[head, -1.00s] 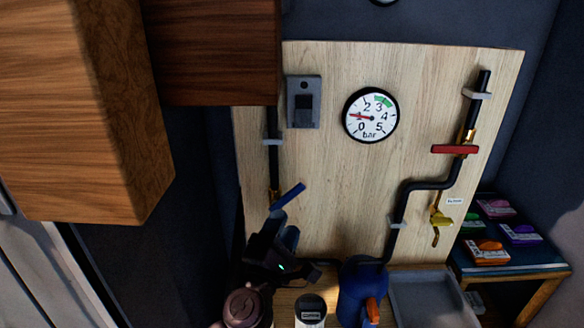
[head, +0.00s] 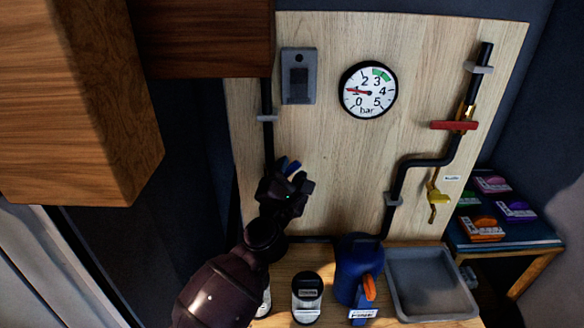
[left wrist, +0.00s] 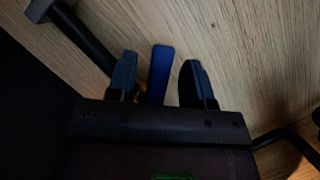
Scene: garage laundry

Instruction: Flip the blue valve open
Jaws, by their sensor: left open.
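The blue valve lever (left wrist: 160,72) is in the left wrist view, between the two fingers of my open left gripper (left wrist: 158,80). I cannot tell whether either finger touches it. In the head view my left gripper (head: 290,172) covers most of the lever, and only a bit of blue (head: 283,163) shows by the fingertips. The lever sits on the black pipe (head: 267,135) on the left of the wooden board. The brass valve body is mostly hidden behind the gripper. My right gripper is not in view.
A gauge (head: 368,90) and a grey box (head: 298,76) are on the board. Below stand a dark jar (head: 307,296), a blue can (head: 352,266) and a grey tray (head: 430,285). Wooden cabinets (head: 75,100) hang at left.

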